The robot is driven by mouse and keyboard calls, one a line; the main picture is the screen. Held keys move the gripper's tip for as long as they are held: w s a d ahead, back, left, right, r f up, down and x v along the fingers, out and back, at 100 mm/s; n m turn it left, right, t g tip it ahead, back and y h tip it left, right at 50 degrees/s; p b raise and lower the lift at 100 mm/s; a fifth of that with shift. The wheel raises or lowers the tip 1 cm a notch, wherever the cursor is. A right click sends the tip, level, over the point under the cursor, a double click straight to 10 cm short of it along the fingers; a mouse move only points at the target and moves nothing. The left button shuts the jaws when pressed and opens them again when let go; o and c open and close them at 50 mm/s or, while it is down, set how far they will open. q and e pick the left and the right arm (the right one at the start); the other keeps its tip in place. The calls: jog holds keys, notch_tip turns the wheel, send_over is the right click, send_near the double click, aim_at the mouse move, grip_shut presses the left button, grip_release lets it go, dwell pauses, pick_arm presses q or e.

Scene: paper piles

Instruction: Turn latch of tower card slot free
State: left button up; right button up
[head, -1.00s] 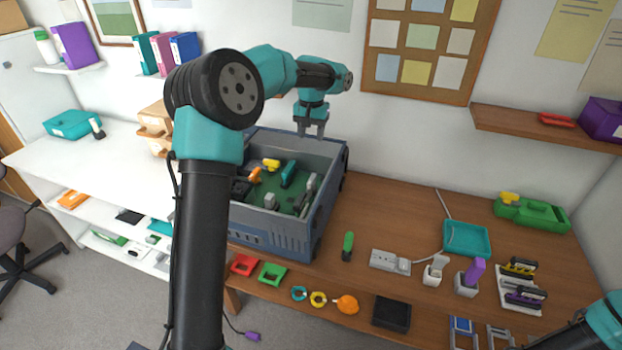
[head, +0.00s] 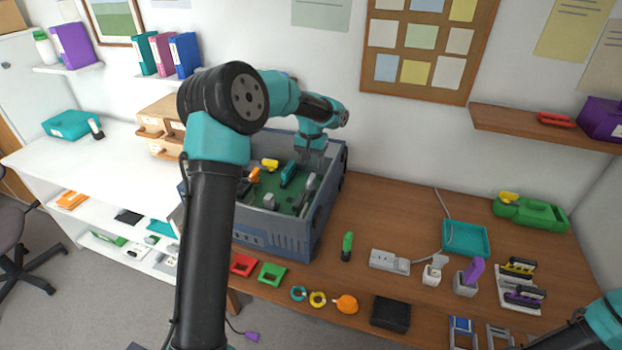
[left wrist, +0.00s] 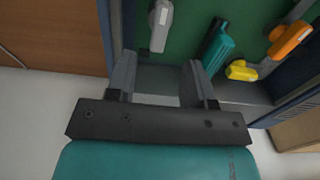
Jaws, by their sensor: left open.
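The grey-blue tower case (head: 325,215) lies open on the wooden desk, with a green board (head: 285,201) inside. A teal card piece (head: 289,174) stands on the board, beside yellow (head: 269,164) and orange (head: 252,177) pieces. A grey-white lever-shaped piece (left wrist: 160,24) shows in the left wrist view; I cannot tell for certain which piece is the slot's latch. My left gripper (head: 311,164) points down inside the case near its back wall, open and empty. In the left wrist view, its fingers (left wrist: 163,66) frame bare case wall, short of the lever. My right gripper is out of view.
The case walls rise around the board. Red (head: 243,264) and green (head: 272,273) holders sit near the front edge.

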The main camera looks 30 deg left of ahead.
aim_at(311, 178)
pick_arm(q)
notch_tip(311, 178, down, 8)
jog(key=shift+r, duration=0.15)
dwell(0.3)
grip_shut()
dwell(0.4)
